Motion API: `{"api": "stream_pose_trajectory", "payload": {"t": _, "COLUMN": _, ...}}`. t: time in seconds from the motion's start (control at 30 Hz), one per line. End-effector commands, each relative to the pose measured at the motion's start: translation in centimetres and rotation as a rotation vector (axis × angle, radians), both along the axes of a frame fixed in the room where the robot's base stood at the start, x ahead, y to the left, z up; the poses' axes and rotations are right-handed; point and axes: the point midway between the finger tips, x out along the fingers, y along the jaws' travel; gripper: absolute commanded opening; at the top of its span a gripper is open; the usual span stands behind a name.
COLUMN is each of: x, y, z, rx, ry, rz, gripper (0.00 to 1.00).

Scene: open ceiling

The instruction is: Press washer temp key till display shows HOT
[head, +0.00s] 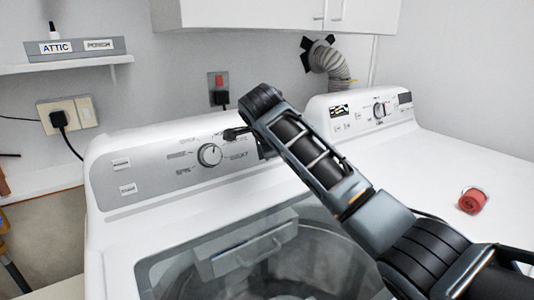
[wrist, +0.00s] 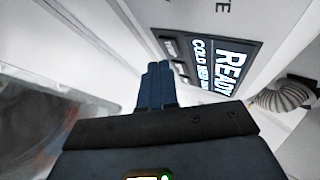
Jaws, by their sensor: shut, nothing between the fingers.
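The washer (head: 110,215) stands at the left with a grey control panel and a round knob (head: 209,155). Its dark display (wrist: 222,62) shows large in the wrist view, turned sideways, reading READY with COLD and MED-like text below, partly blurred. Small dark labelled patches (wrist: 181,69) line the display's near edge; their words are unreadable and I cannot tell which is the temp key. In the head view my arm hides most of the display. My gripper (wrist: 158,68) is shut and empty, its tips close to these patches; I cannot tell whether they touch. It also shows beside the panel (head: 230,134).
A dryer (head: 430,150) stands to the right, with a red roll (head: 472,201) on its top. A grey vent hose (head: 330,65) and a white cabinet (head: 270,15) are behind and above. The washer's glass lid (head: 300,260) lies below my arm.

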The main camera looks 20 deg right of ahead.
Motion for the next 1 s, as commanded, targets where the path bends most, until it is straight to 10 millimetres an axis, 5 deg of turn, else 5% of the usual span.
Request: {"api": "stream_pose_trajectory", "payload": {"t": 1.0, "x": 0.97, "y": 0.28, "z": -0.30, "rx": 0.000, "ry": -0.001, "rz": 0.000, "gripper": 0.00}}
